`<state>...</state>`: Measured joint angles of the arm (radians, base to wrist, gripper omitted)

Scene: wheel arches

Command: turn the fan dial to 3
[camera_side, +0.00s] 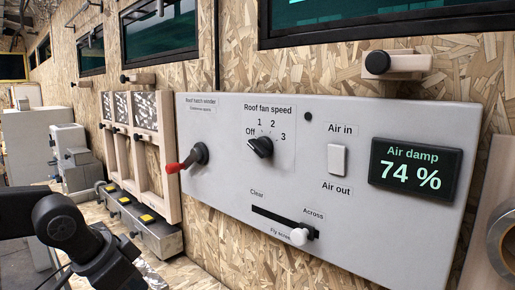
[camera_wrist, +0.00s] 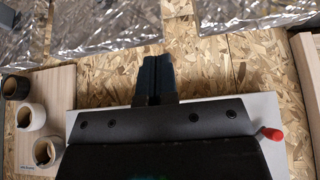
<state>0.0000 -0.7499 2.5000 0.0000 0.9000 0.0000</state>
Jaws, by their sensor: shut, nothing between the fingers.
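The fan dial (camera_side: 260,147) is a black knob on the grey control panel (camera_side: 225,215), under the label "Roof fan speed". Marks Off, 1, 2 and 3 run round it from left to right. Its ridge slants from upper left to lower right and appears to lie towards Off, though it is small. In the wrist view my gripper (camera_wrist: 156,80) is shut and empty, its dark fingers together in front of chipboard. My black arm is low at the left in the side view, apart from the dial; the fingertips are out of that view. The dial is hidden in the wrist view.
A red-tipped lever (camera_side: 187,162) sticks out left of the dial; its red end shows in the wrist view (camera_wrist: 271,133). An air switch (camera_side: 338,160), a 74 % display (camera_side: 415,171) and a white-knobbed slider (camera_side: 298,236) share the panel. Several rings (camera_wrist: 32,117) sit at left.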

